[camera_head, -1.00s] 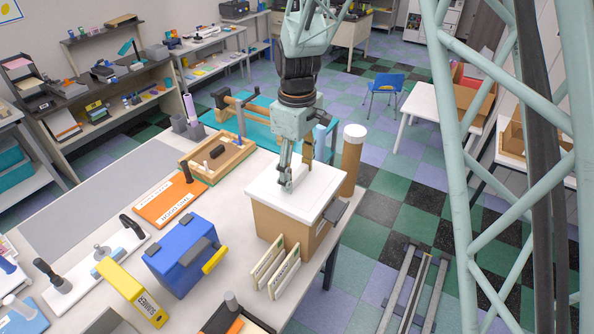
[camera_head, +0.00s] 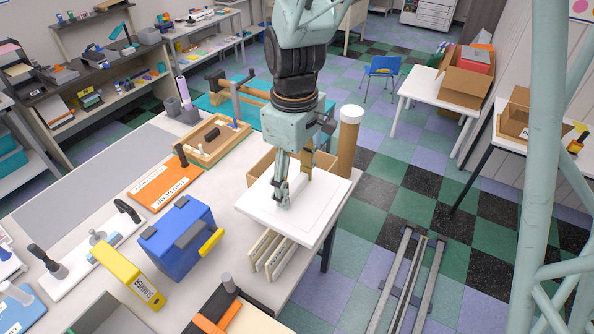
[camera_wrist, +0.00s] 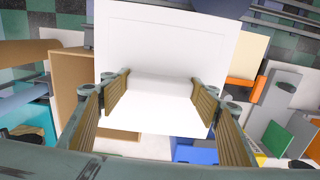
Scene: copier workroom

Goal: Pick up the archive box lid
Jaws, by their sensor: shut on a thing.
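The archive box lid (camera_head: 323,215) is a flat white panel with a raised white block in its middle. My gripper (camera_head: 296,190) is shut on that block, and the lid hangs from it, roughly level. In the wrist view the lid (camera_wrist: 190,38) fills the middle, with the ridged finger pads of my gripper (camera_wrist: 160,95) on either side of the block. The brown cardboard archive box (camera_head: 262,164) stands behind and below the lid on the table. Its back edge shows, and the lid hides much of the rest. The lid is clear of the box rim.
Cream folders (camera_head: 272,255) stand just below the lid's front edge. A tall brown tube (camera_head: 348,140) stands behind right. A wooden tray (camera_head: 208,142) lies behind left.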

